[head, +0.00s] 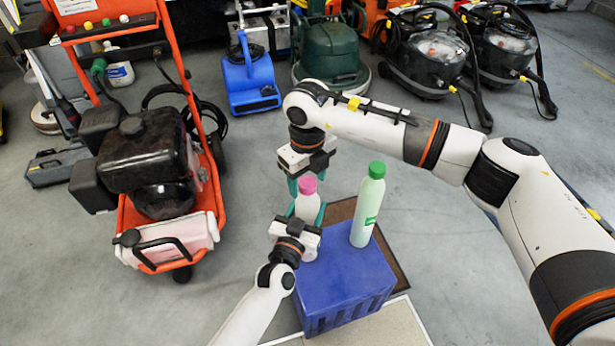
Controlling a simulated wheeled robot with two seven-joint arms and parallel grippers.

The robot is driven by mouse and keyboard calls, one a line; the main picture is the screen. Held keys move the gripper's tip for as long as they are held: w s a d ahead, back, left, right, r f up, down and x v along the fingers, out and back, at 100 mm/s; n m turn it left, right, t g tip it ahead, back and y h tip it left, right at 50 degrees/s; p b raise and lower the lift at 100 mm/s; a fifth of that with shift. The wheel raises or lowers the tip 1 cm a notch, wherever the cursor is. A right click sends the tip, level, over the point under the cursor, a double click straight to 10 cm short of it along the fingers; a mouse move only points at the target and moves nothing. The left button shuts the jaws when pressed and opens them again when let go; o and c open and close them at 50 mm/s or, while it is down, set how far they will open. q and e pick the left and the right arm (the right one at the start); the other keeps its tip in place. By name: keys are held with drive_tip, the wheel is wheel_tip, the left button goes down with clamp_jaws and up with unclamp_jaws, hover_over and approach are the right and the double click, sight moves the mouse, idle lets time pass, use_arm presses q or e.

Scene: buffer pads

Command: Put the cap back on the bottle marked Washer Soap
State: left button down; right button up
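A white bottle (308,203) with a pink cap (307,185) at its top stands upright on the blue crate (345,285). No label on it is readable from here. My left gripper (305,213) comes from the front, its teal fingers on both sides of the bottle's body, and looks shut on it. My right gripper (307,183) points down from above, its teal fingers at the sides of the pink cap, and looks shut on it. Whether the cap is seated on the neck cannot be told. A pale green bottle (367,212) with a green cap (376,170) stands to the right, apart from both grippers.
The crate stands on a brown-edged mat (395,262). An orange pressure washer (180,150) is at left. A blue blower (250,80), a green floor machine (330,55) and black vacuums (425,60) stand behind. The grey floor between them is clear.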

drive_tip(key=shift+r, duration=0.1)
wheel_tip(320, 180, up, 12)
idle(0.6)
use_arm(q)
drive_tip(key=shift+c, duration=2.4)
unclamp_jaws()
drive_tip(key=p+v, duration=0.2)
drive_tip(key=v, duration=1)
drive_tip(key=shift+p, duration=0.4)
use_arm(e)
wheel_tip(320, 180, up, 3)
drive_tip(key=shift+f, duration=0.2)
